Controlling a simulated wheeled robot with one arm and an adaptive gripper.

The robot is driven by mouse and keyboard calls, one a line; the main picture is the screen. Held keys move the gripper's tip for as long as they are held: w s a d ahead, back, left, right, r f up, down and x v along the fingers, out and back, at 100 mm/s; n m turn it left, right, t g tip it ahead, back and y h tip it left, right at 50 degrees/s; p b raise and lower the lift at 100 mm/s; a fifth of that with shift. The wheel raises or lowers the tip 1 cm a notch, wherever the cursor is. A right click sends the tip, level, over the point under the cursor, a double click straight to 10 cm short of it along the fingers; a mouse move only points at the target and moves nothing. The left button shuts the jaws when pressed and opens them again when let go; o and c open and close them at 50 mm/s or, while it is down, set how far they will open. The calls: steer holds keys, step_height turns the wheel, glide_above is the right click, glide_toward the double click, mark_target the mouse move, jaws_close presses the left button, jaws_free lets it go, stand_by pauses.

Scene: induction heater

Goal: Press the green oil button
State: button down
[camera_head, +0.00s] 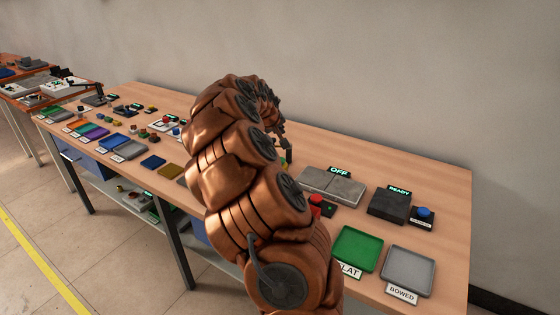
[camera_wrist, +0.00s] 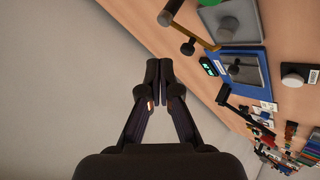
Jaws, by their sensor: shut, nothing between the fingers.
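My gripper (camera_wrist: 160,75) is shut and empty in the wrist view, its two dark fingers together. They appear over the wall side of the bench edge, apart from the things on the bench. In the head view my arm hides much of the bench middle. I cannot tell whether either is the oil button. No oil label is readable.
The wooden bench (camera_head: 420,165) carries an OFF sign (camera_head: 339,171), a red button (camera_head: 316,199), a READY block (camera_head: 390,205), a blue button (camera_head: 424,212), a green tray (camera_head: 357,249) and a grey tray (camera_head: 408,270). A blue plate (camera_wrist: 250,58) lies right of my fingers.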

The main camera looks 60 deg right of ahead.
steer(key=shift+f+b, duration=1.5)
steer(key=shift+f, duration=2.6)
steer(key=shift+f, duration=0.15)
steer(key=shift+f, duration=0.3)
steer(key=shift+f, duration=0.5)
steer(key=shift+r, duration=0.95)
steer(key=shift+r, duration=0.15)
steer(key=shift+r+p, duration=0.9)
steer(key=shift+r, duration=1.45)
